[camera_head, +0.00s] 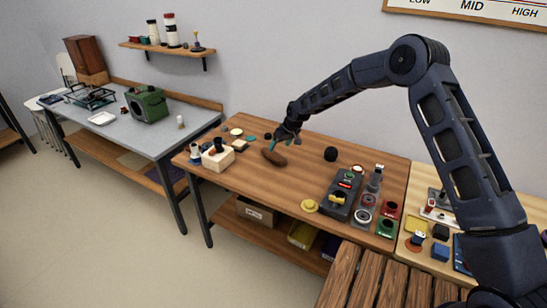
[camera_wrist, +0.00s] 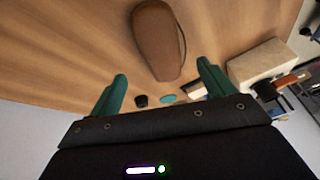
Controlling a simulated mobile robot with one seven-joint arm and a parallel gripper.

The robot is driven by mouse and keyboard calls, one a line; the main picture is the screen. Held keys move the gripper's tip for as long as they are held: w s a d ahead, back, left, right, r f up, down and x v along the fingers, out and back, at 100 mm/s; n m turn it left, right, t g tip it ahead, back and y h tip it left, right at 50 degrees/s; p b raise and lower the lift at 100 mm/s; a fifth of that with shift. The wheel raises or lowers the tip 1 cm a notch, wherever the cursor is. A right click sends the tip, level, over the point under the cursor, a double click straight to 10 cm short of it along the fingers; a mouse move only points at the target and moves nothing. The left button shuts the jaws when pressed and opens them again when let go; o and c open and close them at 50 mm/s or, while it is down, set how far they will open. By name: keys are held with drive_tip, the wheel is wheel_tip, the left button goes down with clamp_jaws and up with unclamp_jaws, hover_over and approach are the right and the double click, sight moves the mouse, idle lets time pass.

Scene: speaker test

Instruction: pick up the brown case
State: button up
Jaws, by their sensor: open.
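The brown case (camera_head: 273,157) is a small, rounded, elongated thing lying on the wooden table, left of the table's middle in the head view. In the wrist view the brown case (camera_wrist: 158,42) shows a dark seam along one side and lies ahead of the fingers, roughly between their lines. My gripper (camera_head: 284,141) is just above and behind the case in the head view. In the wrist view its two green fingers (camera_wrist: 160,84) are spread wide with nothing held between them. The case looks apart from both fingers. The exact height of the fingers above the table is hard to tell.
A pale wooden block (camera_head: 217,157) with tools stands left of the case. A black round object (camera_head: 330,154) is to its right, and a dark speaker-like unit (camera_head: 343,199) sits farther right among several small parts. Bare wood (camera_head: 260,181) lies in front of the case.

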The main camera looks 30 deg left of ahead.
sight(275, 153)
drive_tip(key=shift+x, duration=3.35)
drive_tip(key=shift+s, duration=0.1)
drive_tip(key=shift+c, duration=0.4)
drive_tip(key=c, duration=1)
